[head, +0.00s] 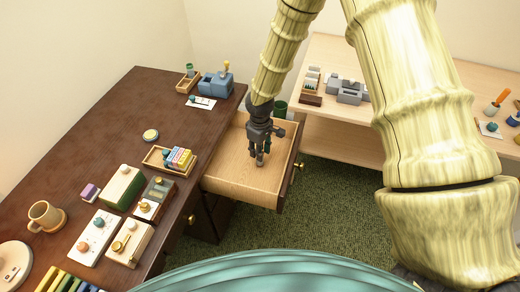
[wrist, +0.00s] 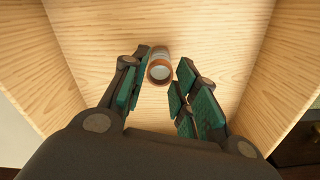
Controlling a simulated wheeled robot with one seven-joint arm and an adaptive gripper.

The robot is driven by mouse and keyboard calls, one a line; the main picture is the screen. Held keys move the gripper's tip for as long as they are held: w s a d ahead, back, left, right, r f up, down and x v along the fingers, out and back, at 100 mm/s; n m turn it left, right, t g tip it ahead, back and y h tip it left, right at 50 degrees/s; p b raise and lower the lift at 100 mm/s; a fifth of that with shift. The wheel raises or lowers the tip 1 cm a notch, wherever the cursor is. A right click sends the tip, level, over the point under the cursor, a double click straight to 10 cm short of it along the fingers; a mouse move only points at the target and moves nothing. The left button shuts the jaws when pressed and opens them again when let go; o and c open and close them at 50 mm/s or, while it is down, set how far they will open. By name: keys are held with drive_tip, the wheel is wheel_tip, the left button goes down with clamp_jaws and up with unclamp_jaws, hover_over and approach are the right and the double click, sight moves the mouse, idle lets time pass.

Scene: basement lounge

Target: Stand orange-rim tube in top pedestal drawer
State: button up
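The pedestal drawer (head: 238,183) is pulled out below the dark desk, with pale wood walls and floor; its floor also fills the wrist view (wrist: 225,45). My gripper (head: 259,160) reaches down into it. In the wrist view its fingers (wrist: 165,75) are apart. The orange-rim tube (wrist: 160,72) shows between and just beyond the fingertips, its rim facing the camera.
The dark desk (head: 110,130) carries a wooden tray of coloured boxes (head: 175,160), a mug (head: 46,215), and several small devices. A blue-grey device (head: 215,84) stands at the back. A green bin (head: 280,109) stands behind the drawer. A pale table (head: 340,110) is at right.

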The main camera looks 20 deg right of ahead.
drive_tip(key=shift+o, duration=0.7)
wheel_tip(320, 180, up, 12)
drive_tip(key=shift+r+b, duration=0.15)
drive_tip(key=shift+b, duration=0.25)
drive_tip(key=shift+s, duration=0.1)
